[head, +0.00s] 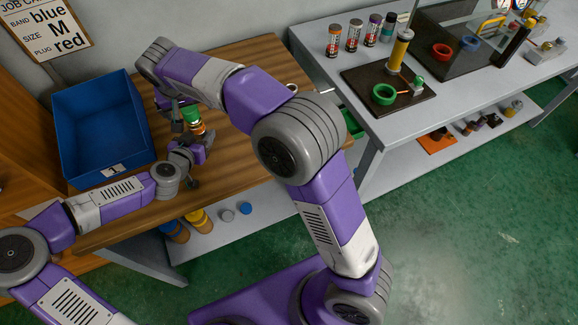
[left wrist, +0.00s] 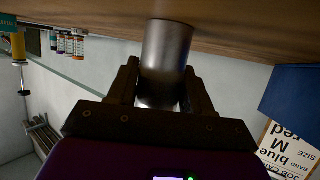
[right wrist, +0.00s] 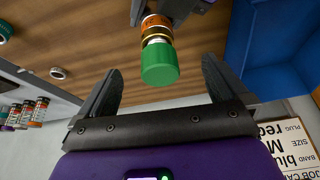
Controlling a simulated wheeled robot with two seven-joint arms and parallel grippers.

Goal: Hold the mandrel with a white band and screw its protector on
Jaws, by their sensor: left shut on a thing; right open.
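My left gripper (head: 203,146) is shut on a mandrel, whose grey metal body (left wrist: 166,55) shows between its fingers in the left wrist view. In the right wrist view the mandrel (right wrist: 156,28) has an orange and white label and a gold ring; I cannot clearly make out a separate white band. A green protector (right wrist: 160,65) sits at its end, with a short silver stretch between it and the ring. In the head view the protector (head: 190,114) is at the upper end. My right gripper (right wrist: 162,72) is open, its fingers on either side of the protector, apart from it.
A blue bin (head: 100,130) stands left on the wooden table (head: 235,170). A grey bench (head: 400,130) at the right holds several labelled cylinders (head: 354,35) and a dark board (head: 430,98) with a green ring (head: 383,95). A job card (head: 45,28) hangs on the wall.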

